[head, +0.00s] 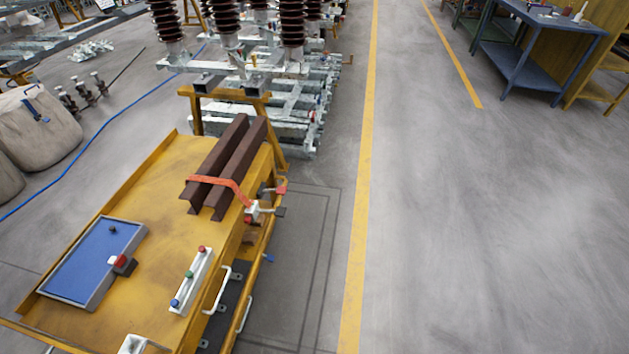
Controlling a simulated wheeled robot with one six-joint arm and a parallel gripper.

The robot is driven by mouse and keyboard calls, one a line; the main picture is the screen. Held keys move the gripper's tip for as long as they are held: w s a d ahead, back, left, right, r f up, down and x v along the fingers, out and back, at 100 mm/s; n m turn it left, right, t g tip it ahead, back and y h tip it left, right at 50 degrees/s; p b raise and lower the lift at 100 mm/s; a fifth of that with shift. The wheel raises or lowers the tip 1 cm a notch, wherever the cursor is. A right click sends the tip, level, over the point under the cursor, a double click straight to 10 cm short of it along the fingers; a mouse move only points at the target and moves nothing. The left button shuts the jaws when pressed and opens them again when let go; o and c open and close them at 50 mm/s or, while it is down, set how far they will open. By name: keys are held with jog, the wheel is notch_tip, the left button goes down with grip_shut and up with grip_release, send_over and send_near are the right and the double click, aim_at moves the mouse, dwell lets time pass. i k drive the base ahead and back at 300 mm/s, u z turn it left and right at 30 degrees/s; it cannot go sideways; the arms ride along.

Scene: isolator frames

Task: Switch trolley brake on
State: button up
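A yellow trolley (150,190) fills the lower left of the head view. On its right side, by the end of an orange strap (222,182), is a small white fitting (253,209) with red and dark parts. A red-tipped lever (280,190) and a dark-tipped one (280,211) stick out there. A small blue tip (268,258) shows lower on the same side. I cannot tell which of these is the brake, or whether it is on. The wheels are hidden. My gripper is not in view.
Two brown beams (232,155) lie strapped on the trolley. A blue tray (65,262) and a white strip with coloured buttons (190,280) are also on top. White handles (218,290) project right. Insulator racks (300,90) stand behind.

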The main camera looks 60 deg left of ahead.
aim_at(280, 190)
jog(key=u, duration=0.1)
jog(key=i, duration=0.3)
jog(key=u, duration=2.5)
jog(key=k, duration=0.7)
jog(key=z, duration=0.45)
jog(key=i, duration=0.9)
jog(key=z, duration=0.4)
jog(key=i, duration=0.9)
jog(key=u, duration=0.9)
jog(key=i, duration=0.8)
jog(key=u, duration=1.2)
jog(key=i, duration=0.2)
jog(key=u, duration=0.05)
